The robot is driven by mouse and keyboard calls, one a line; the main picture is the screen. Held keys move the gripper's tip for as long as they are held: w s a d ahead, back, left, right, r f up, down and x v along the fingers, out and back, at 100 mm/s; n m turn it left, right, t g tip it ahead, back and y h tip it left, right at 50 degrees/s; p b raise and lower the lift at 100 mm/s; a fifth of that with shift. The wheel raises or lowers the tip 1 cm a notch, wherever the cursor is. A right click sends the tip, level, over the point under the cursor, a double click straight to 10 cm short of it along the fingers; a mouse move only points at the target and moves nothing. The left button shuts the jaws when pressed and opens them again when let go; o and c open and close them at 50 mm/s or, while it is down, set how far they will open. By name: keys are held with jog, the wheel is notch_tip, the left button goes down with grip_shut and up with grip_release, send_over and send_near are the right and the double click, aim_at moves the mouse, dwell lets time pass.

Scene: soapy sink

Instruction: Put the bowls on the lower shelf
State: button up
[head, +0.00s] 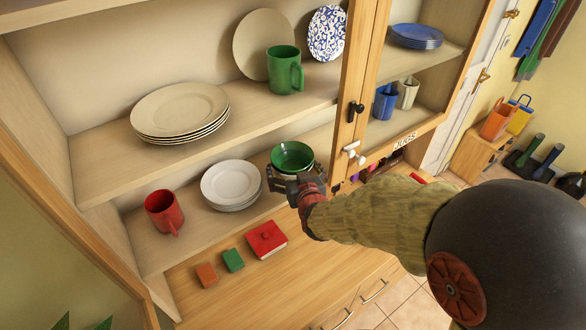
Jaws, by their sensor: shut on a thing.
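A green bowl (292,156) is in my gripper (287,181) at the lower shelf (148,241), just right of the stack of white plates. My gripper is shut on the near side of the bowl, and its fingers hide part of the bowl's lower front. I cannot tell whether the bowl touches the shelf or is held a little above it. Only one bowl rim shows clearly; whether another bowl sits under it is hidden.
White plates (231,183) and a red mug (163,212) stand on the lower shelf. The upper shelf holds cream plates (180,110) and a green mug (285,70). The cabinet's wooden post (354,90) rises right of the bowl.

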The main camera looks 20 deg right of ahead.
jog(key=shift+r, duration=0.2)
jog(key=shift+f, duration=0.15)
jog(key=o, duration=1.2)
jog(key=shift+f, duration=0.1)
